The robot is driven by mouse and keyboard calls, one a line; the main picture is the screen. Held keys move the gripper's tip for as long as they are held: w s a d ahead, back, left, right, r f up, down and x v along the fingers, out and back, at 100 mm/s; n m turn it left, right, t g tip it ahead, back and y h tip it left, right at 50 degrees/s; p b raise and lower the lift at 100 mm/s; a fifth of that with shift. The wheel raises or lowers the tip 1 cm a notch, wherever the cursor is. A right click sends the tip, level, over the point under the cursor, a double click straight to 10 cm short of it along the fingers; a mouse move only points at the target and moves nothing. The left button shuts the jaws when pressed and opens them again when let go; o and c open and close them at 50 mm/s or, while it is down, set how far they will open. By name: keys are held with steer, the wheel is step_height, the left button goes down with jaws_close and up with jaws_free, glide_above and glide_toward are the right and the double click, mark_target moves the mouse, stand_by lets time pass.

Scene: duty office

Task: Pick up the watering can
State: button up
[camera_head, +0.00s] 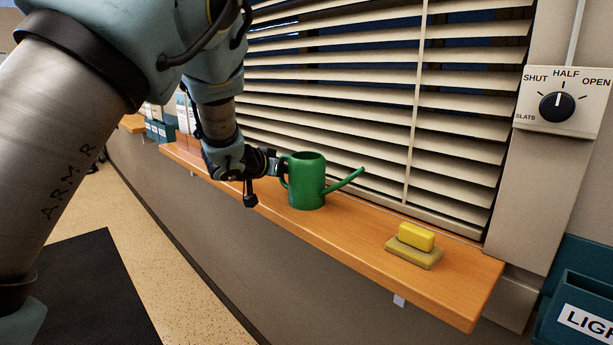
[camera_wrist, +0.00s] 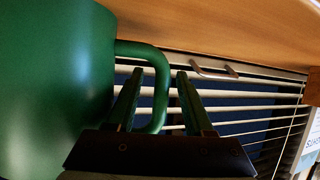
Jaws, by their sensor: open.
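The green watering can (camera_head: 307,182) stands upright on the wooden sill, its spout to the right and its loop handle (camera_head: 284,171) to the left. My gripper (camera_head: 277,166) is at the handle side, just left of the can body. In the wrist view, the can body (camera_wrist: 50,80) fills the left side. The handle (camera_wrist: 161,90) lies between my two open fingers (camera_wrist: 158,75) in the picture, with the left finger across the loop's opening. I cannot tell whether either finger touches it. In the head view the gripper partly hides the handle.
The sill (camera_head: 350,238) runs below slatted blinds (camera_head: 330,90), close behind the can. A yellow block (camera_head: 416,236) sits on a tan pad (camera_head: 412,253) to the right. A slat control box (camera_head: 562,101) is at upper right. Blue-green bins (camera_head: 580,300) stand at lower right.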

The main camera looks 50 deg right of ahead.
steer(key=shift+d, duration=0.2)
steer(key=shift+c, duration=0.3)
jaws_close()
stand_by(1.0)
